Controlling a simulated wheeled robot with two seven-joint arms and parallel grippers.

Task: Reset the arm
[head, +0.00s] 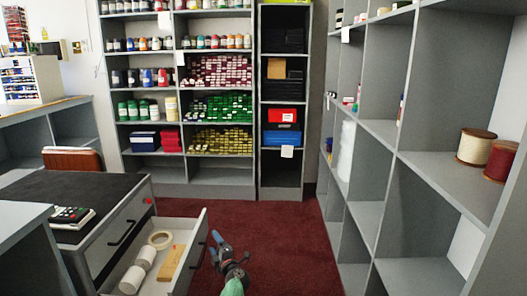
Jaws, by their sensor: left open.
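My left gripper (230,247) is at the bottom centre of the head view, over the red carpet just right of the open drawer (201,247). Its jaws are open and nothing shows between them. It looks apart from the drawer front, though the exact gap is hard to judge. My right gripper is not in the view.
The drawer, pulled out of the dark-topped counter (80,188), holds a tape roll (160,240), white rolls (132,279) and a tan block (171,262). Grey shelving (375,130) lines the right. Stocked shelves (190,188) stand behind. Carpet (288,235) between is clear.

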